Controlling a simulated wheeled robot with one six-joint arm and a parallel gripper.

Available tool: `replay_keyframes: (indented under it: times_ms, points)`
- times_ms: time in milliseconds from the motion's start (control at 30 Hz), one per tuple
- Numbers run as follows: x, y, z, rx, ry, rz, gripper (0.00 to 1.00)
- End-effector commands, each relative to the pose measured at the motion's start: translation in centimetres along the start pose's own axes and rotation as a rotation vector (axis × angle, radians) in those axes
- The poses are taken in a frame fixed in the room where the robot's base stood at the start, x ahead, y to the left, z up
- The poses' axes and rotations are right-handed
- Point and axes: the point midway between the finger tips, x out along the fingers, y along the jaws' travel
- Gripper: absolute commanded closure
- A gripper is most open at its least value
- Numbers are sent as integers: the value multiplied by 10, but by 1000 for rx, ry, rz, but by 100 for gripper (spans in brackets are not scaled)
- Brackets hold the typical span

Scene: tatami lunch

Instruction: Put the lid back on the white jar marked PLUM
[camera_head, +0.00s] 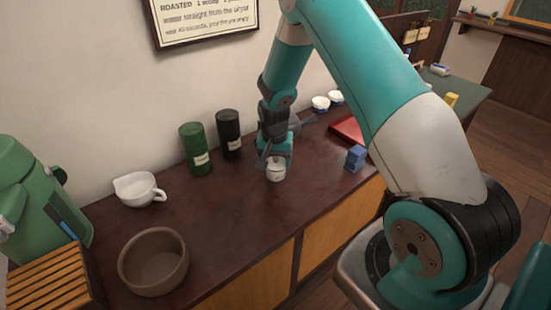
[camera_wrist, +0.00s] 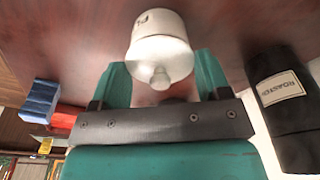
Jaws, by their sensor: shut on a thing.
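The white jar (camera_head: 276,175) stands upright on the dark counter below my gripper (camera_head: 275,160). In the wrist view, the jar (camera_wrist: 153,20) shows part of a dark marking on its side; the full word cannot be read. A white lid (camera_wrist: 160,55) with a round knob sits over the jar's mouth, and I see no clear gap between them. My gripper (camera_wrist: 162,72) has its two teal fingers on either side of the lid and is shut on it.
Green (camera_head: 196,149) and black (camera_head: 229,134) canisters stand behind left. A blue block (camera_head: 355,158) and red tray (camera_head: 347,129) are right. A white spouted cup (camera_head: 138,189), brown bowl (camera_head: 153,262) and green machine (camera_head: 35,205) are left. The counter's middle front is clear.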

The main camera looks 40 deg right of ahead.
Motion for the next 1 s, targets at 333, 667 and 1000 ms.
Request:
replay_keyframes:
  times_ms: [333,667,1000]
  points:
    - [0,0,0,0,0,0,12]
    - [0,0,0,0,0,0,0]
    - [-8,0,-1,0,1,0,0]
